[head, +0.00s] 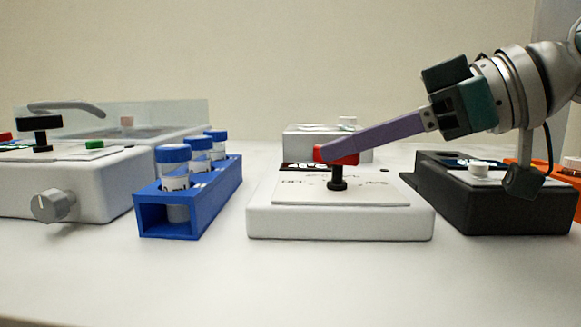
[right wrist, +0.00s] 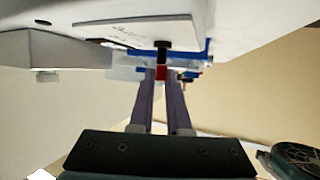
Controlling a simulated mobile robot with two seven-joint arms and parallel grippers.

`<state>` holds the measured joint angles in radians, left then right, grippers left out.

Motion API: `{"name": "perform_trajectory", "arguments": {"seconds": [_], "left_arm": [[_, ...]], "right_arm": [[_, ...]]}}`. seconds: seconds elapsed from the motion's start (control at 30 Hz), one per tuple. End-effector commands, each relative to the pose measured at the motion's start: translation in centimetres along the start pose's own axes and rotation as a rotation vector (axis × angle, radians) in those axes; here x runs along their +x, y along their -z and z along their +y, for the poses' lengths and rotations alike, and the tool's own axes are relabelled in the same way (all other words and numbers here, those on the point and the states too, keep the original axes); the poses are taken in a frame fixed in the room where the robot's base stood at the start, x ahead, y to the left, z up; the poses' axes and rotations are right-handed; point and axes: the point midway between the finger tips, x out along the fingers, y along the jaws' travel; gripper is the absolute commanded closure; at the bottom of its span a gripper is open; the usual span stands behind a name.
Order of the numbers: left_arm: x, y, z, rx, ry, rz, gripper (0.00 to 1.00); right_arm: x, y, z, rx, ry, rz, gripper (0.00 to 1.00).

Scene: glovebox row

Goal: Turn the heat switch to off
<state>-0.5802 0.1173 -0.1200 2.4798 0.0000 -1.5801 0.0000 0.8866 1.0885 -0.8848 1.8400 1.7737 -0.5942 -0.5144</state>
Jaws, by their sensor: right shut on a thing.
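A low white box (head: 300,221) stands at the middle of the bench in the head view. On its top is a pale label plate with small dark lettering that I cannot read. A switch with a red handle (head: 322,153) on a black post (head: 337,181) rises from the plate. My right gripper (head: 345,146) reaches in from the right and is shut on the red handle. The right wrist view shows the red handle (right wrist: 161,72) between the tips of my two purple fingers (right wrist: 162,80). My left gripper is not in view.
A blue rack (head: 214,204) with capped vials stands left of the box. Further left is a white unit (head: 100,197) with a grey knob and a black handle. A black tray (head: 505,208) stands to the right, a white box (head: 300,143) behind. The bench front is clear.

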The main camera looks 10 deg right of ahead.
Motion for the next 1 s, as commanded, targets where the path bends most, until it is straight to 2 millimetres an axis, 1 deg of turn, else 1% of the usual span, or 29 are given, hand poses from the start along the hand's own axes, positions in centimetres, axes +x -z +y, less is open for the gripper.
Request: {"name": "perform_trajectory", "arguments": {"seconds": [0.4, 0.43, 0.67, 0.9, 1.0], "left_arm": [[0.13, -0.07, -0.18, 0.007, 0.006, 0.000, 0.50], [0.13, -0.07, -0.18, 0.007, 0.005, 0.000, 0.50], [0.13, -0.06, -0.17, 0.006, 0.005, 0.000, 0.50], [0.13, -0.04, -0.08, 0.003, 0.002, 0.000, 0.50], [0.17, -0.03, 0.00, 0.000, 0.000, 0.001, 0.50]], "right_arm": [[0.02, 0.02, -0.05, -0.001, 0.005, -0.001, 1.00], [0.02, 0.03, -0.05, -0.001, 0.005, -0.001, 0.81], [0.02, 0.03, -0.04, -0.001, 0.005, 0.000, 0.56], [-0.03, 0.02, -0.01, 0.000, 0.004, 0.000, 0.55], [-0.60, -0.06, 0.06, 0.001, 0.002, -0.001, 0.55]]}}
